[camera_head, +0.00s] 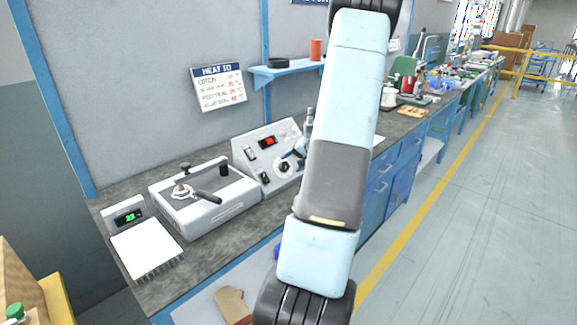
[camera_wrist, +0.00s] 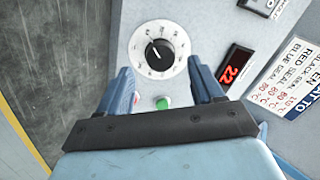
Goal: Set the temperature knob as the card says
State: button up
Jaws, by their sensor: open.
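The temperature knob (camera_wrist: 160,53) is black on a white round dial with dark marks, and its white mark points to the upper left in the wrist view. My gripper (camera_wrist: 160,67) is open, with its two blue fingers on either side below the dial, apart from the knob. In the head view the knob (camera_head: 284,167) sits on the grey blower unit (camera_head: 246,151). The red display (camera_wrist: 233,69) reads 22. The card (camera_head: 218,87) headed HEAT TO hangs on the wall; the card in the wrist view (camera_wrist: 290,85) lists black, red and blue seal, its figures too small to read surely.
A green button (camera_wrist: 162,103) lies between my fingers in the wrist view.

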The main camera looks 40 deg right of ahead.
aim_at(286, 166)
jog(key=shift+x, duration=1.8)
jog(key=c, duration=1)
